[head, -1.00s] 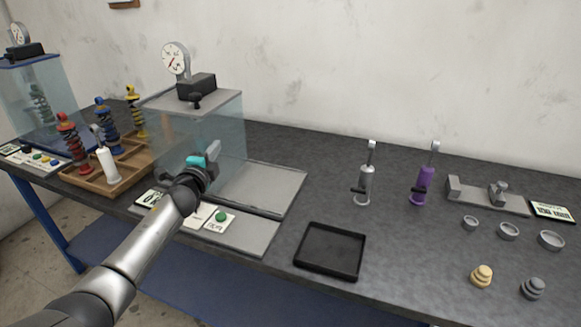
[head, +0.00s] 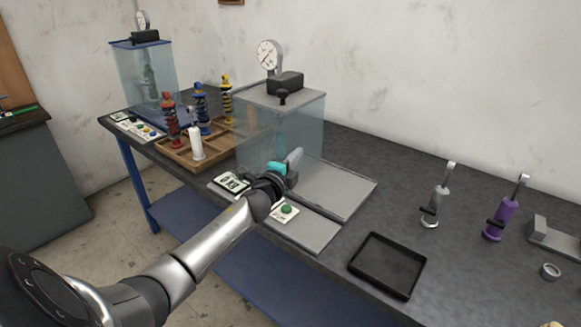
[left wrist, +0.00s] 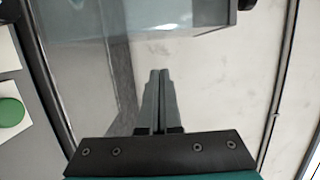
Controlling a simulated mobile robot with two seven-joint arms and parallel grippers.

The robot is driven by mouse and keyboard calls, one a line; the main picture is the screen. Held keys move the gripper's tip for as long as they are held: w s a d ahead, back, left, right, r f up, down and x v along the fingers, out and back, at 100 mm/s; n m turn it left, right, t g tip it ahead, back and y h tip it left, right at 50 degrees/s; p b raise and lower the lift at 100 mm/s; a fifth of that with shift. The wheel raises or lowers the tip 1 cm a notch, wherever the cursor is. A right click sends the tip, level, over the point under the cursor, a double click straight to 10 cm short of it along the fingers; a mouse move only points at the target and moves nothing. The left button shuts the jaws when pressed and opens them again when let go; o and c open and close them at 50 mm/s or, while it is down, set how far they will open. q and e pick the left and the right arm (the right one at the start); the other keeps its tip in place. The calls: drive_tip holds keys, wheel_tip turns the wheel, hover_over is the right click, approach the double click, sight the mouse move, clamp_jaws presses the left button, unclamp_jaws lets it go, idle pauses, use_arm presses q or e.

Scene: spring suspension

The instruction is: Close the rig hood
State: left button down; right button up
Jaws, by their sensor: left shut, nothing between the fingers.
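My right gripper is out of view.
A dial gauge (head: 269,55) stands behind the hood. A green button (head: 286,209) is right of my left wrist. A wooden tray (head: 185,157) with colored springs is left, near a second rig (head: 145,75). A black tray (head: 387,265) lies front right.

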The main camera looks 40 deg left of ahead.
use_arm(q)
drive_tip(key=v, duration=0.6)
drive_tip(key=shift+d+r+p, duration=0.15)
drive_tip(key=shift+d+p, duration=0.05)
drive_tip(key=shift+p, duration=0.15)
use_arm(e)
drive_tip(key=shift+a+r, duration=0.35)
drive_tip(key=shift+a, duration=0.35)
use_arm(q)
drive_tip(key=shift+d, duration=0.1)
